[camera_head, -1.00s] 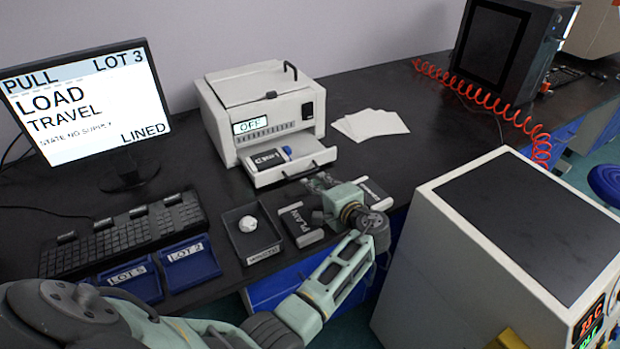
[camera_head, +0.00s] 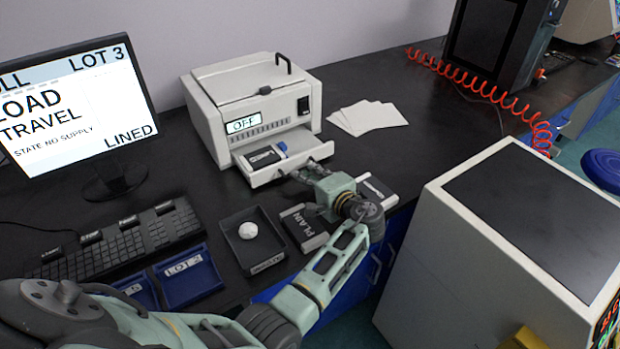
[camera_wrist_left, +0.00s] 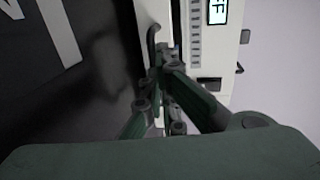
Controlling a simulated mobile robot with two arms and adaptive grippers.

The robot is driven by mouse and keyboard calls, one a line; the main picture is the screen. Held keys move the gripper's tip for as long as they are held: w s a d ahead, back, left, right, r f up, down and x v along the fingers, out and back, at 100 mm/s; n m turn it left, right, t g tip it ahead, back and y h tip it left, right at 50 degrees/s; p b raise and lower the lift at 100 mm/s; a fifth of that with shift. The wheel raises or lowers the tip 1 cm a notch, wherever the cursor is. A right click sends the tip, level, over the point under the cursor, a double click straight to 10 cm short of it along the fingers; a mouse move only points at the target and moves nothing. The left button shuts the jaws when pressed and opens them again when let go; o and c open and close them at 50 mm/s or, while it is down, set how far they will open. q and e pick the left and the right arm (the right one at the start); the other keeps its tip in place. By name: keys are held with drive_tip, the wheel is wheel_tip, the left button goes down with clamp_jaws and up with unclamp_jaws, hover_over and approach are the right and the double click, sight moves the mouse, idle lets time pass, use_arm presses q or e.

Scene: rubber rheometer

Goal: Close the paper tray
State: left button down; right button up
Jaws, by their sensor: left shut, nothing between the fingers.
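The paper tray (camera_head: 318,153) sticks out of the front of the white printer (camera_head: 208,120), with a dark, labelled pack and a blue piece lying in it. The printer's display reads OFF. My left gripper (camera_head: 299,176) is shut and empty, with its fingertips right at the tray's front. In the left wrist view the closed fingertips (camera_wrist_left: 161,75) are close to a dark curved handle (camera_wrist_left: 152,38) on the white front. I cannot tell whether they touch it. My right gripper is not in view.
Dark PLAIN pack (camera_head: 303,232) and another labelled pack (camera_head: 374,190) lie near my left wrist. A black tray (camera_head: 262,262) holds a white lump. Blue LOT trays (camera_head: 190,277) and a keyboard (camera_head: 130,240) are left. White sheets (camera_head: 368,117) lie right of the printer. A large cabinet (camera_head: 460,240) stands front right.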

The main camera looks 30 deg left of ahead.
sight(282, 146)
use_arm(q)
drive_tip(key=b+x, duration=0.1)
drive_tip(key=x, duration=0.3)
drive_tip(key=r+b+x, duration=0.1)
drive_tip(key=b+x, duration=0.1)
drive_tip(key=x, duration=0.2)
drive_tip(key=r+b+x, duration=0.1)
drive_tip(key=b+x, duration=0.1)
drive_tip(key=x, duration=0.2)
drive_tip(key=shift+w+a, duration=0.4)
drive_tip(key=shift+a, duration=0.1)
drive_tip(key=shift+w+a+r, duration=0.1)
drive_tip(key=shift+a+r, duration=0.05)
drive_tip(key=shift+a, duration=0.05)
drive_tip(key=shift+r, duration=0.25)
